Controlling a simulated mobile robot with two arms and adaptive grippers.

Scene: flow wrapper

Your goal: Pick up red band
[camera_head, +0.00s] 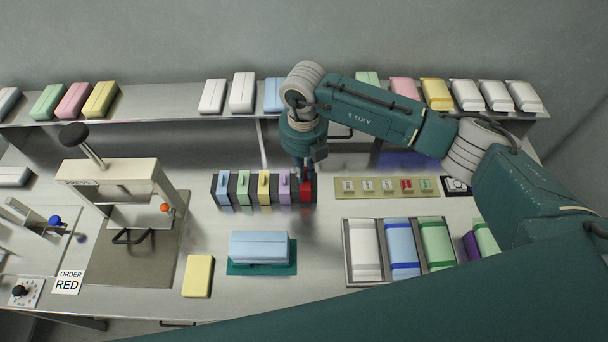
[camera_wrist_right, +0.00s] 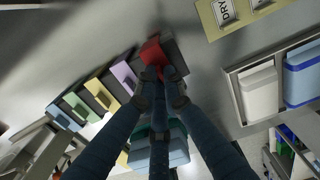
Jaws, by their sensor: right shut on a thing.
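The red band (camera_head: 306,192) is at the right end of a dark slotted rack (camera_head: 213,189). My right gripper (camera_head: 304,172) reaches down onto it from above. In the right wrist view the fingers (camera_wrist_right: 160,92) are closed around the near part of the red band (camera_wrist_right: 152,52), which still appears to be in its slot. Whether it is lifted at all I cannot tell. Blue, green, yellow and purple bands stand in the other slots, with the purple band (camera_head: 284,187) closest to the red one. An order card (camera_head: 68,282) reads "ORDER RED". My left gripper is not in view.
A light blue block (camera_head: 259,247) sits on a green pad in front of the rack, with a yellow block (camera_head: 198,276) to its left. A tray (camera_head: 348,264) of wrapped blocks is at right. A press (camera_head: 110,172) stands at left. A shelf with blocks runs along the back.

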